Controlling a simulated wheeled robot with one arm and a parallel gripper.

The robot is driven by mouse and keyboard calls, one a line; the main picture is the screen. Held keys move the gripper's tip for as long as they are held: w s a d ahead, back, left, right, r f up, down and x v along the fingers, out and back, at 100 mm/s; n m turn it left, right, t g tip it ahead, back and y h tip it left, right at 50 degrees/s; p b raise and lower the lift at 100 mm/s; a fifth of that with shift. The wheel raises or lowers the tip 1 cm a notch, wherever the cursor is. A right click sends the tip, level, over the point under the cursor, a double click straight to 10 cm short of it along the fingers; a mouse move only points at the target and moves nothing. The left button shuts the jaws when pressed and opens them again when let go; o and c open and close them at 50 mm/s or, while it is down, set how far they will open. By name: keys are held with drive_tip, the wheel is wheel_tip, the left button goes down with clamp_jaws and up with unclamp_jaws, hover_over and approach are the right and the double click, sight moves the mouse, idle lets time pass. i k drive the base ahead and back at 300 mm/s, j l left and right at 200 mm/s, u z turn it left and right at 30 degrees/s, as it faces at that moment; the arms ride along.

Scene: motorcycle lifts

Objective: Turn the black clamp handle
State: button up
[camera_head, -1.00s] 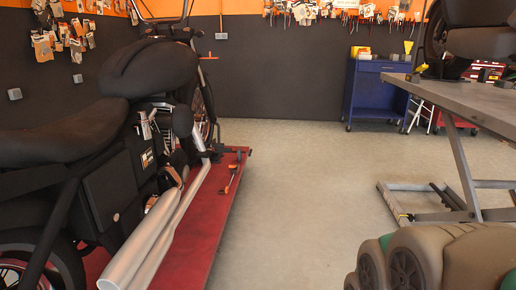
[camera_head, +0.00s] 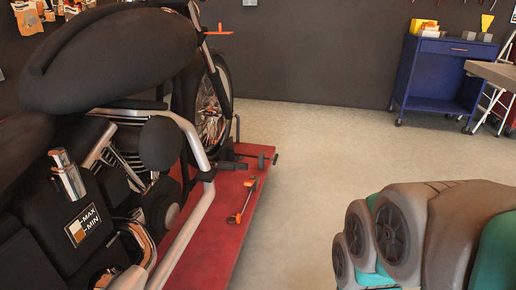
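The black clamp (camera_head: 228,163) sits at the front end of the red lift platform, by the motorcycle's front wheel. A black clamp handle (camera_head: 262,160) with a small crosspiece sticks out from it to the right, over the platform's edge. Its exact angle is too small to tell. My gripper is not in view; only folded links of my own arm show at the lower right, well apart from the handle.
The dark motorcycle (camera_head: 90,60) stands on the red lift platform (camera_head: 215,235) at left. An orange-and-black tool (camera_head: 243,200) lies on the platform. A blue cart (camera_head: 437,75) and a grey table (camera_head: 495,72) stand at back right. The pale floor (camera_head: 300,135) between is clear.

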sight(274, 160)
drive_tip(key=i+l+z, duration=0.1)
drive_tip(key=i+l, duration=0.2)
drive_tip(key=i, duration=0.25)
drive_tip(key=i+l+z, duration=0.1)
drive_tip(key=i, duration=0.45)
drive_tip(key=i+l, duration=0.3)
drive_tip(key=i, duration=0.25)
drive_tip(key=i+l+z, duration=0.15)
drive_tip(key=i, duration=0.4)
